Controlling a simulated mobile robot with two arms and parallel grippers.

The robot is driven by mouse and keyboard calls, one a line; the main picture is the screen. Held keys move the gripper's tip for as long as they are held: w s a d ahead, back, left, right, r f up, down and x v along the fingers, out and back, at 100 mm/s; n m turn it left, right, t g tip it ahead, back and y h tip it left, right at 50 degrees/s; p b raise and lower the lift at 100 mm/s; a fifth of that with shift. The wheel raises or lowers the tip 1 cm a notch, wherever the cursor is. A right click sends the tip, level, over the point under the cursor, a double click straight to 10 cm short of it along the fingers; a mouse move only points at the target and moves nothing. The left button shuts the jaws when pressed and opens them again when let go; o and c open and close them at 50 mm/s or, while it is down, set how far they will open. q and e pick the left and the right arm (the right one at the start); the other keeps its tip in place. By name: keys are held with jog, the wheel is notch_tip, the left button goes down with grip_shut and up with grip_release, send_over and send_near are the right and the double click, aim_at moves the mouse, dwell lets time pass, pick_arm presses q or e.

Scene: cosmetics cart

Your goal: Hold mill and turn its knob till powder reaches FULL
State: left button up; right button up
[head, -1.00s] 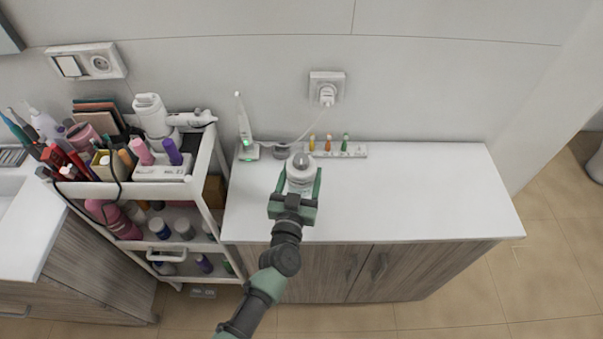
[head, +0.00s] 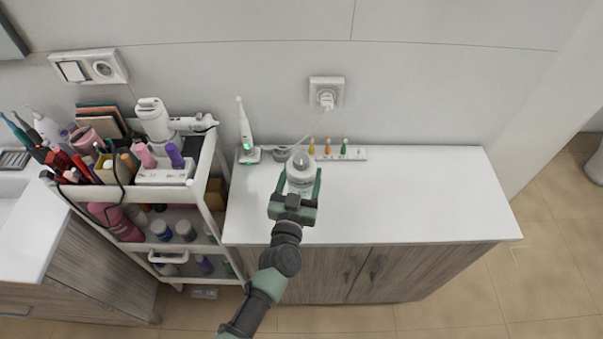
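The mill (head: 301,176) is a small, pale, round jar with a grey knob (head: 301,160) on top. The powder level and any FULL mark are too small to read. My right gripper is out of view.
An electric toothbrush on its stand (head: 246,140) and a white rack with small coloured brush heads (head: 341,153) stand behind the mill. A loaded cart (head: 213,158) is at left. The counter's right side (head: 430,195) is clear.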

pick_arm(q)
jog(key=shift+f+b, duration=2.9)
jog(key=shift+f, duration=0.95)
jog(key=shift+f, duration=0.25)
